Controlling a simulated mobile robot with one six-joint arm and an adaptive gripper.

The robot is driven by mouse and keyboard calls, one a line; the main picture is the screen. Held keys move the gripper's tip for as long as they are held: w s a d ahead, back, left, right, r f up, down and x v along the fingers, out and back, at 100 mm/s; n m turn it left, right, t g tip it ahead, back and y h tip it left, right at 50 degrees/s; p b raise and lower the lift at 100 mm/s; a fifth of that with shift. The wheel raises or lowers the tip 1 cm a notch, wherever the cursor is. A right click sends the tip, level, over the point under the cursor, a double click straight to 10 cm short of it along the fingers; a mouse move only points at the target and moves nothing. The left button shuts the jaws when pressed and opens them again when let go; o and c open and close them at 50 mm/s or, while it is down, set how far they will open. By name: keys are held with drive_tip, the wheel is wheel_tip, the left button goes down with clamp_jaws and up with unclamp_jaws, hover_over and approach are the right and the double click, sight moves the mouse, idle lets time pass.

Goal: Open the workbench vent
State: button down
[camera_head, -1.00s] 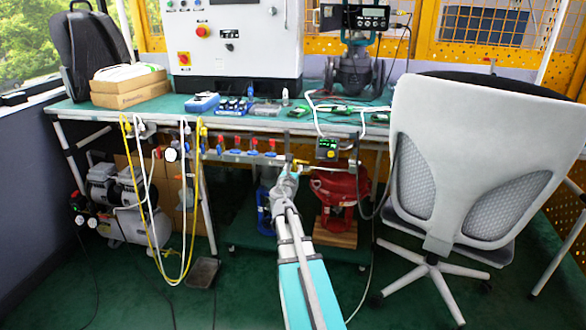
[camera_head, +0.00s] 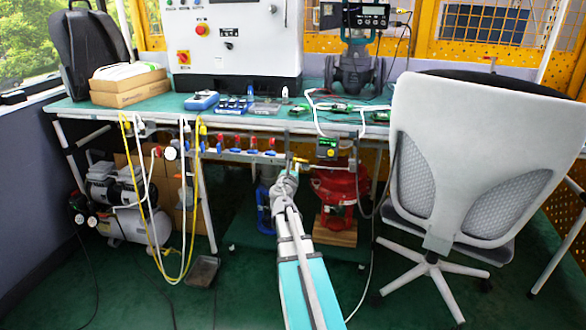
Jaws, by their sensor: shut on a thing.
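The workbench vent appears to be a small yellowish valve handle (camera_head: 300,161) at the right end of the pipe manifold (camera_head: 240,155) under the bench's front edge. My arm reaches up from the bottom of the picture, and my gripper (camera_head: 291,165) is at this handle, shut on it. The fingers are small and partly hidden by my own wrist, so the exact grip and the handle's angle are hard to make out.
Red and blue valves (camera_head: 237,141) line the manifold to the left. A grey office chair (camera_head: 470,160) stands further right. Yellow and white hoses (camera_head: 155,215) hang at the left.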

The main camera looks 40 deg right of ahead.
drive_tip(key=shift+m, duration=0.3)
drive_tip(key=m, duration=1.7)
drive_tip(key=shift+d, duration=0.25)
drive_tip(key=shift+m, duration=0.3)
drive_tip(key=c, duration=0.7)
unclamp_jaws()
drive_tip(key=shift+a, duration=0.1)
